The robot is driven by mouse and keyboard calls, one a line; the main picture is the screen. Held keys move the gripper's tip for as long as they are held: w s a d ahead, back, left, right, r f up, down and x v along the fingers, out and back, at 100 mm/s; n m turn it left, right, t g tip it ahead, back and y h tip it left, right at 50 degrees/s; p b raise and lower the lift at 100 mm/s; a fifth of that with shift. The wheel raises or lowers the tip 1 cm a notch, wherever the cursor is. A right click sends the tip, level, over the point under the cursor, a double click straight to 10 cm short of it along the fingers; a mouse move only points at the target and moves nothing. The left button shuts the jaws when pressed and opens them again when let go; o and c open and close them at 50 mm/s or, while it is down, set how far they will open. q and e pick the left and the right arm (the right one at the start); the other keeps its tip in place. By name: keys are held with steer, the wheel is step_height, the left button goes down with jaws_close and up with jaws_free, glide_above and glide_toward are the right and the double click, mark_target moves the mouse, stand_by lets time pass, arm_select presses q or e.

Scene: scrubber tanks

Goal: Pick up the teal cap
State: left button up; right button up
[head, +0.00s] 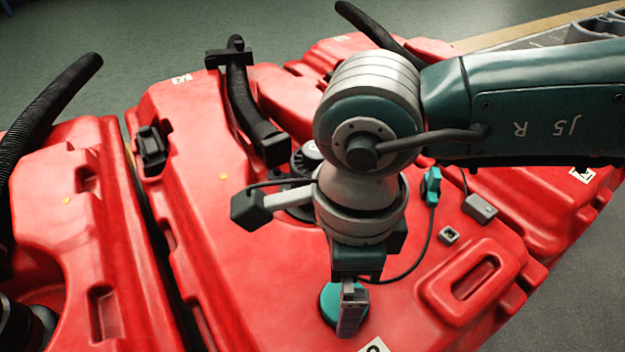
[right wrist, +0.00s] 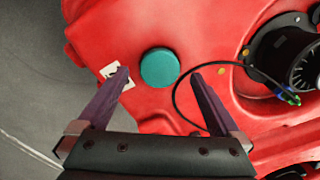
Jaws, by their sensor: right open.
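The teal cap (head: 329,303) sits on the upper face of a red tank (head: 240,290), partly hidden behind my right gripper (head: 352,300) in the head view. In the right wrist view the round teal cap (right wrist: 160,68) lies between and just beyond the two fingertips of my right gripper (right wrist: 160,73). The fingers are spread apart with nothing between them, and I see no contact with the cap. How far the fingertips are above the tank is hard to tell. My left gripper is not in view.
A black cable (right wrist: 176,98) curves over the tank beside the cap. A black round fitting (right wrist: 290,55) stands to the right in the wrist view. Black hoses (head: 242,95) and a teal connector (head: 431,186) are on the tanks. Grey floor (head: 585,280) lies at the right.

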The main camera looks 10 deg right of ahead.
mark_target(340, 299)
step_height(340, 299, down, 4)
steer(key=shift+r+b, duration=0.2)
steer(key=shift+b, duration=0.8)
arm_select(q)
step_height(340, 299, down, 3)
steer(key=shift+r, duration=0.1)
arm_select(e)
steer(key=shift+r, duration=0.1)
steer(key=shift+c, duration=1.4)
steer(key=c, duration=1.3)
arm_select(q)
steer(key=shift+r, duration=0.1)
arm_select(e)
steer(key=shift+r, duration=0.1)
arm_select(q)
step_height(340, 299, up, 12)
steer(key=p, duration=1.2)
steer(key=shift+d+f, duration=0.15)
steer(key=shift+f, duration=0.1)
arm_select(e)
step_height(340, 299, up, 20)
steer(key=shift+r, duration=0.15)
